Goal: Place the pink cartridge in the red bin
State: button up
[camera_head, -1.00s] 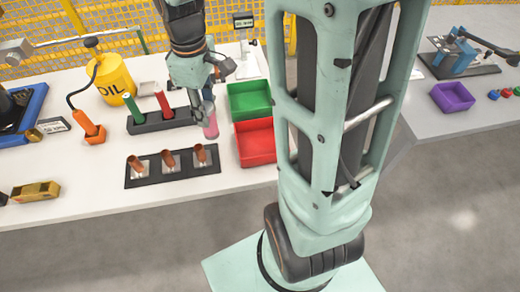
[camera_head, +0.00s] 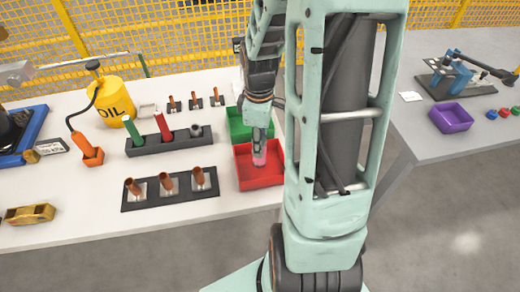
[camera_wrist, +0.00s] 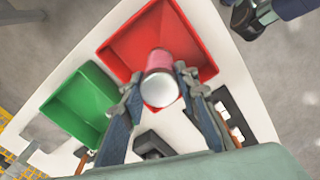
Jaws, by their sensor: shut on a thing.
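The pink cartridge (camera_head: 260,158) is held upright in my gripper (camera_head: 258,140), over the inside of the red bin (camera_head: 273,181). In the wrist view the cartridge (camera_wrist: 160,68) shows its pale round end towards the camera, between the two fingers of my gripper (camera_wrist: 158,88). The red bin (camera_wrist: 120,48) lies behind and around it in that view. From these views I cannot tell whether the cartridge touches the bin floor. My gripper is shut on the cartridge.
The green bin (camera_head: 236,122) adjoins the red bin on its far side. A dark rack (camera_head: 170,143) with a green and a red cartridge stands to the left. A black plate (camera_head: 170,190) with copper pieces lies in front. A purple bin (camera_head: 452,119) sits on the other table.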

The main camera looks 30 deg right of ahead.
jog(key=shift+d+f, duration=0.1)
jog(key=shift+f, duration=1.55)
jog(key=shift+f+b, duration=0.2)
jog(key=shift+b, duration=0.15)
jog(key=o, duration=1.2)
jog(key=shift+o, duration=0.2)
jog(key=shift+r, duration=0.1)
notch_tip(320, 180, up, 12)
jog(key=shift+r+p, duration=0.15)
jog(key=shift+p, duration=0.95)
